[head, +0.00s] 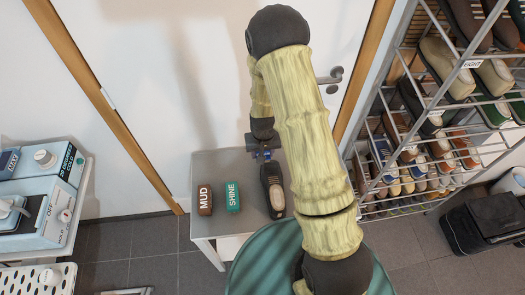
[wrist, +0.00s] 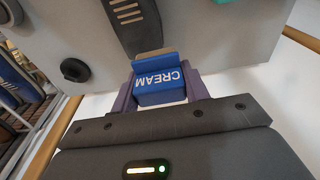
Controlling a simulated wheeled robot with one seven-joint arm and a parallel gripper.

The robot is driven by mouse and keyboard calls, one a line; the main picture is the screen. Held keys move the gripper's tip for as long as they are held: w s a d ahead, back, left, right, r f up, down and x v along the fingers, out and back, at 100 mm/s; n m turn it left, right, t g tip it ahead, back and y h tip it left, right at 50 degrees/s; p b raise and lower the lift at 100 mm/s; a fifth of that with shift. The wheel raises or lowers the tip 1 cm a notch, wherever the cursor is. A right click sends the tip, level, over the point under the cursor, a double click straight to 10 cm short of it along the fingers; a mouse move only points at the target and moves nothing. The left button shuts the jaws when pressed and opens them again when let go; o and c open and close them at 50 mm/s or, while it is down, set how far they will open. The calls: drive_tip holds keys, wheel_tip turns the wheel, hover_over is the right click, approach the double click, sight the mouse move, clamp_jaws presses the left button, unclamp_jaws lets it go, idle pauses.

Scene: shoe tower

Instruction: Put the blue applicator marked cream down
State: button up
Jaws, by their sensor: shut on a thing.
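The blue applicator marked CREAM (wrist: 160,85) is between the fingers of my gripper (wrist: 160,92) in the wrist view. My gripper is shut on it, and its tan end points away from me toward the grey bench top (wrist: 215,50). In the head view my gripper (head: 264,152) is at the back edge of the small grey bench (head: 232,165), just behind a dark shoe (head: 272,190). Only a little blue shows there. I cannot tell whether the applicator touches the bench.
A brown MUD block (head: 205,199) and a green SHINE block (head: 232,196) stand on the bench left of the shoe. A shoe rack (head: 440,120) is at the right, and a light blue machine (head: 40,205) at the left. A white door (head: 150,90) is behind.

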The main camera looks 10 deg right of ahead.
drive_tip(key=shift+n, duration=0.3)
drive_tip(key=d+f, duration=0.4)
drive_tip(key=shift+d, duration=0.15)
drive_tip(key=shift+s+a+r, duration=0.1)
drive_tip(key=shift+s+a, duration=0.1)
drive_tip(key=shift+d, duration=0.1)
drive_tip(key=shift+w, duration=0.1)
